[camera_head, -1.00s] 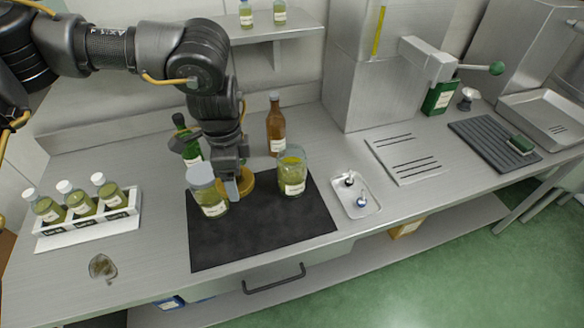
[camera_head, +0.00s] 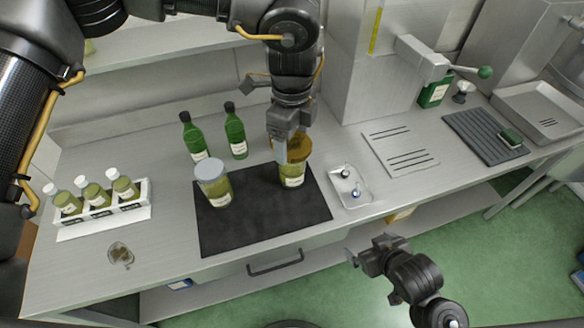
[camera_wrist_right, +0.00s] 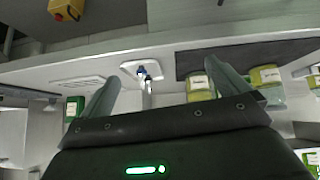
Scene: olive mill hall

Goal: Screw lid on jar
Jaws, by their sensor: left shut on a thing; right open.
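The jar stands upright on the black mat (camera_head: 240,234), holds yellow-green contents and has a white label. The lid looks level and at the rim, but I cannot tell whether it is seated. The gripper partly covers the lid. My right gripper (camera_head: 364,257) is open and empty, low in front of the counter. The right wrist view shows the counter upside down, with a labelled jar (camera_wrist_right: 198,88) between its spread fingers.
A second jar with a pale lid (camera_head: 212,184) stands left on the mat. Two green bottles (camera_head: 234,132) stand behind. A white rack (camera_head: 104,212) of small bottles and a small glass dish (camera_head: 121,255) are left. A small tray (camera_head: 350,186) lies right of the mat.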

